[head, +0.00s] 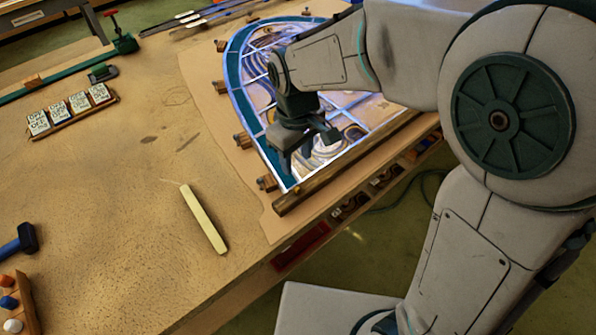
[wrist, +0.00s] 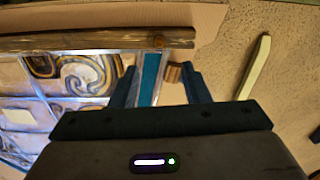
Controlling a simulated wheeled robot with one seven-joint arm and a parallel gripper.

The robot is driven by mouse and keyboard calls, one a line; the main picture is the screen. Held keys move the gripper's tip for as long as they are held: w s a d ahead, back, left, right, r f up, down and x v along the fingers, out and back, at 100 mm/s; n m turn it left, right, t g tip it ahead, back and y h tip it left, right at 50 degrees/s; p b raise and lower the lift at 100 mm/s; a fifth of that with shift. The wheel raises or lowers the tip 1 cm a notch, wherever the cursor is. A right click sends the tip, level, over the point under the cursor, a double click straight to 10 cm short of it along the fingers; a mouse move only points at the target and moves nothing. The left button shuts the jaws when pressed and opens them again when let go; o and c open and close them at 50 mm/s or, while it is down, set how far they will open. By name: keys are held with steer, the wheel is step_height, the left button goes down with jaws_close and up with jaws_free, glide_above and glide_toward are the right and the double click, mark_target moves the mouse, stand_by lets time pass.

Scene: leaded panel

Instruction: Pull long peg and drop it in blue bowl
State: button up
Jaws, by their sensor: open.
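My gripper (head: 300,155) is open and empty over the near left corner of the leaded panel (head: 246,110). In the wrist view its two fingers (wrist: 162,78) straddle the panel's teal border, with a short-looking wooden peg (wrist: 174,73) showing between them, closer to the right finger. That seems to be the peg at the panel's corner (head: 267,182) in the head view. Other wooden pegs stand along the panel's left edge, such as one midway (head: 242,141) and one farther back (head: 219,87). I cannot tell which peg is the long one. No blue bowl is in view.
A wooden bar (head: 330,175) runs along the panel's near edge. A pale stick (head: 204,219) lies on the workbench (head: 120,230).

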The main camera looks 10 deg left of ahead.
mark_target(297, 189)
step_height(297, 189, down, 10)
steer(key=shift+f+p, duration=0.2)
steer(key=shift+p, duration=0.3)
jaws_close()
steer(key=c, duration=0.8)
jaws_free()
jaws_close()
steer(key=shift+r, duration=0.2)
steer(key=shift+r+p, duration=1.15)
steer(key=shift+r, duration=0.45)
steer(key=shift+r+p, duration=1.75)
steer(key=shift+r, duration=0.75)
